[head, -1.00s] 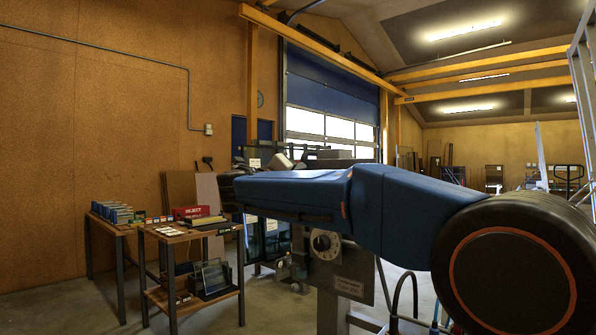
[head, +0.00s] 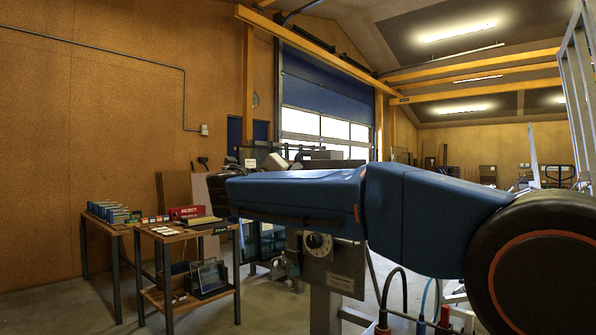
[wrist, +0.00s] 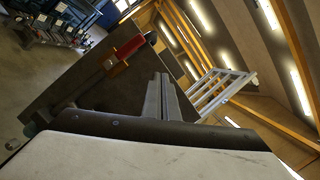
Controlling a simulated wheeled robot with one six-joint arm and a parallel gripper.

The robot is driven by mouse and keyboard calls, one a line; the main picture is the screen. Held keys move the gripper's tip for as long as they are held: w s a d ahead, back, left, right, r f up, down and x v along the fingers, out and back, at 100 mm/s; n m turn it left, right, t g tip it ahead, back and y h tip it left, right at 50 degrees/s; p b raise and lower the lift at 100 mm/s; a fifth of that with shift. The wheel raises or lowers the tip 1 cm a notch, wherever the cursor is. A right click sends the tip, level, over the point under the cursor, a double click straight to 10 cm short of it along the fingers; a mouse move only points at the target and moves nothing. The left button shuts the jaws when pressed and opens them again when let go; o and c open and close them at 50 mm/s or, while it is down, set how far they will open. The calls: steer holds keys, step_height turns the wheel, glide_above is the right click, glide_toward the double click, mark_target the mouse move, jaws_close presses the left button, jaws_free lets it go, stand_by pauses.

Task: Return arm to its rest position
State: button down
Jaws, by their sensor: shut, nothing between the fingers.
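My blue arm crosses the middle and right of the head view, with its dark round joint at the lower right. My gripper does not show in the head view. In the wrist view, my gripper (wrist: 166,98) shows as two grey fingers lying side by side, shut and empty. The fingers appear in front of a dark panel, and I cannot tell how far apart they are from it.
A dark flat panel (wrist: 75,85) with a red and orange fitting (wrist: 125,52) fills the wrist view's left-centre. In the head view, a grey control box with a dial (head: 335,262) stands below my arm. A two-tier wooden table (head: 165,234) stands left, with a red box (head: 187,212).

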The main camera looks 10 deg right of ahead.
steer(key=r+v, duration=0.1)
steer(key=v, duration=0.4)
steer(key=s+d+f+m+g+y, duration=0.35)
steer(key=s+d+f+m, duration=0.5)
steer(key=f, duration=0.35)
steer(key=s+d+f+m+g+y, duration=0.2)
steer(key=s+d+f+m+g, duration=0.2)
steer(key=s+d+f+m, duration=0.55)
steer(key=s+a+f+m+g+y, duration=0.1)
steer(key=s+f+m+y, duration=0.3)
steer(key=s+f+m, duration=0.5)
steer(key=s+a+f+m+g+y, duration=0.1)
steer(key=s+a+f+m+y, duration=0.2)
steer(key=s+f+m, duration=0.6)
step_height(320, 180, down, 9)
steer(key=shift+s+a+r+m+y, duration=0.15)
steer(key=shift+s+a+m+y, duration=0.2)
steer(key=shift+s+y, duration=0.5)
steer(key=shift+s, duration=0.2)
